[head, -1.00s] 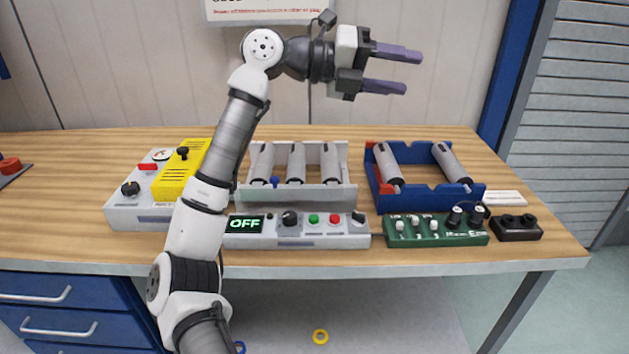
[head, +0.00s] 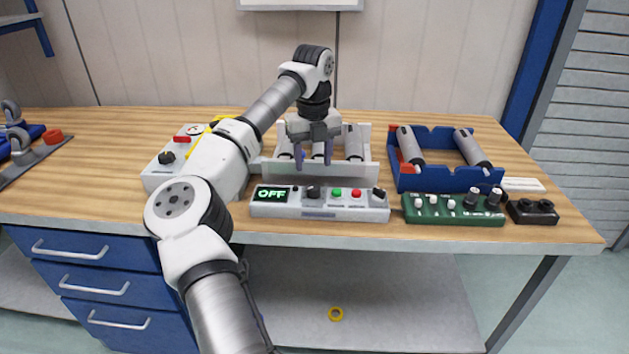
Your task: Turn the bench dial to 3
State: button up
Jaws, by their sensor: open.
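A light grey control box (head: 349,211) lies along the front of the bench with a lit display (head: 272,194) reading OFF. It carries a dark round dial (head: 313,191) beside the display, a green button, a red button and another dark knob (head: 378,193) at its right end. The dial's pointer and markings are too small to read. My gripper (head: 313,158) is open and empty, pointing down. In the picture it shows just above and behind the dial, in front of the grey rack, with a clear gap between it and the dial.
A grey rack (head: 368,165) of grey cylinders stands behind the control box. A blue rack (head: 445,182) with two cylinders is to its right. A green panel (head: 453,216) and a black box (head: 532,212) sit front right. My arm partly hides a left panel (head: 160,178) with another knob.

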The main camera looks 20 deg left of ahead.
aim_at(313, 187)
notch_tip(313, 187, down, 7)
jog(key=shift+p, duration=0.5)
jog(key=c, duration=1)
jog(key=shift+o, duration=0.2)
jog(key=shift+m, duration=0.3)
